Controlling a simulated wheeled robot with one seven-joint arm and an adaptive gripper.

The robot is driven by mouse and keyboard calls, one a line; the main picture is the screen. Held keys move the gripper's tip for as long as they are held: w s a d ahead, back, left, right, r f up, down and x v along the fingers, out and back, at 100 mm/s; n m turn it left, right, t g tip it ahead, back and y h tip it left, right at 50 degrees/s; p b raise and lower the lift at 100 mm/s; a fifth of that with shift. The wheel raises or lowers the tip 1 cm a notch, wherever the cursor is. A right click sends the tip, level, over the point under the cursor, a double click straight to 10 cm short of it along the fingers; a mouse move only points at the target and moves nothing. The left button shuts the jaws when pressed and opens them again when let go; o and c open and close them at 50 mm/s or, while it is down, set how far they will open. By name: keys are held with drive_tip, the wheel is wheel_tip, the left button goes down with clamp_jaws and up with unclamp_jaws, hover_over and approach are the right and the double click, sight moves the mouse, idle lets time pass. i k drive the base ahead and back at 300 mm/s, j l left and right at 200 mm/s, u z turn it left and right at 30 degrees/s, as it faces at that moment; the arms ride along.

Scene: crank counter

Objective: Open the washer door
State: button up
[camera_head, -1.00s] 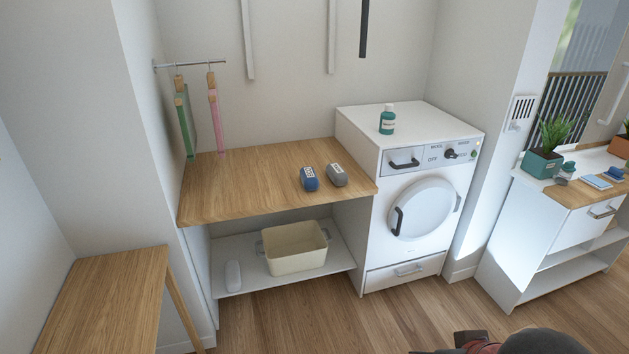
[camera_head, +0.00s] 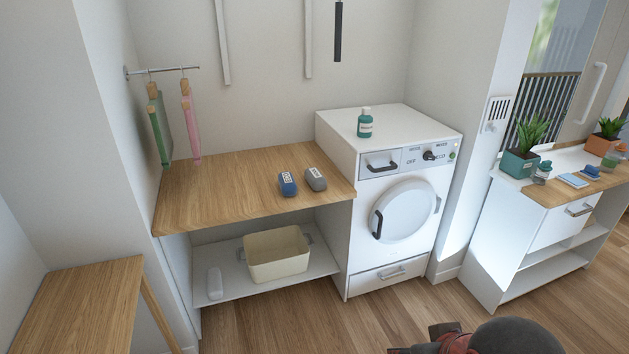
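The washer (camera_head: 343,238) is a white front-loader standing right of the wooden counter. Its round door (camera_head: 408,213) looks shut, with a dark curved handle (camera_head: 377,224) on the door's left side. My arm shows at the bottom right, in front of the washer and low, as dark and reddish parts. The arm is apart from the door. The fingertips of my gripper cannot be made out, so its opening does not show.
A green bottle (camera_head: 365,123) stands on the washer. Below the door is a drawer (camera_head: 390,276). The counter (camera_head: 225,187) holds two small packs; a cream basin (camera_head: 277,257) sits on the shelf below. A white cabinet (camera_head: 535,223) stands right. Floor before the washer is clear.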

sight(404, 210)
drive_tip(key=i+l, duration=0.35)
drive_tip(key=l, duration=0.15)
drive_tip(key=i+l, duration=0.3)
drive_tip(key=l, duration=0.2)
drive_tip(key=i+l, duration=0.35)
drive_tip(key=l, duration=0.15)
